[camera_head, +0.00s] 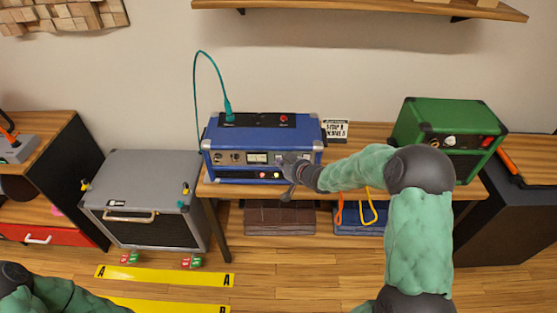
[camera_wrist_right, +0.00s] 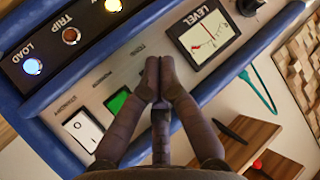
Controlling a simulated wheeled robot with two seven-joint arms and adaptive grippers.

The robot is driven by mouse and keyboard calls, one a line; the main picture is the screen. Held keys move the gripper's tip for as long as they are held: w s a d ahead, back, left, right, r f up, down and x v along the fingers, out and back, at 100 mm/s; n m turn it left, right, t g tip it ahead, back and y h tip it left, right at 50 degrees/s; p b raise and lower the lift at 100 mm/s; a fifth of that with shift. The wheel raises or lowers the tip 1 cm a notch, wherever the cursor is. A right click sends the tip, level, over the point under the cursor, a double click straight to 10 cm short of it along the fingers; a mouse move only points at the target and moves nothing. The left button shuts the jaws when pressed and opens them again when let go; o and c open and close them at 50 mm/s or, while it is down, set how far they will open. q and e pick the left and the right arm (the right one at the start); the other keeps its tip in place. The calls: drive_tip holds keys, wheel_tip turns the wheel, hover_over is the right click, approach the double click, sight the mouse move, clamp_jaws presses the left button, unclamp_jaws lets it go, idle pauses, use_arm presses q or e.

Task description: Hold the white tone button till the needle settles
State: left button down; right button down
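The blue amp (camera_head: 228,144) stands on the wooden bench with its panel facing me. My right gripper (camera_head: 288,165) is at the middle of that panel, just right of the level meter (camera_head: 257,158). In the right wrist view the gripper's (camera_wrist_right: 160,72) fingertips are together, pointing at the panel beside a small label that seems to read TONE. The white tone button is not visible; the fingertips cover that spot. I cannot tell whether they touch it. The level meter (camera_wrist_right: 203,32) shows a thin needle on a white face. My left gripper is out of view.
A white switch (camera_wrist_right: 83,130) and a green switch (camera_wrist_right: 117,101) sit close beside the fingers. The LOAD lamp (camera_wrist_right: 32,66) is lit. A teal cable (camera_head: 208,72) plugs into the amp's top. A green amp (camera_head: 430,125) stands at right, a grey cabinet (camera_head: 140,180) at left.

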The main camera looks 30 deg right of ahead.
drive_tip(key=shift+s, duration=0.1)
idle(0.8)
drive_tip(key=shift+s+a, duration=0.45)
drive_tip(key=shift+s, duration=0.15)
drive_tip(key=s+a, duration=0.1)
drive_tip(key=s, duration=0.2)
drive_tip(key=s+a, duration=0.1)
drive_tip(key=shift+s+a+b, duration=0.15)
drive_tip(key=shift+a+b, duration=0.15)
idle(0.5)
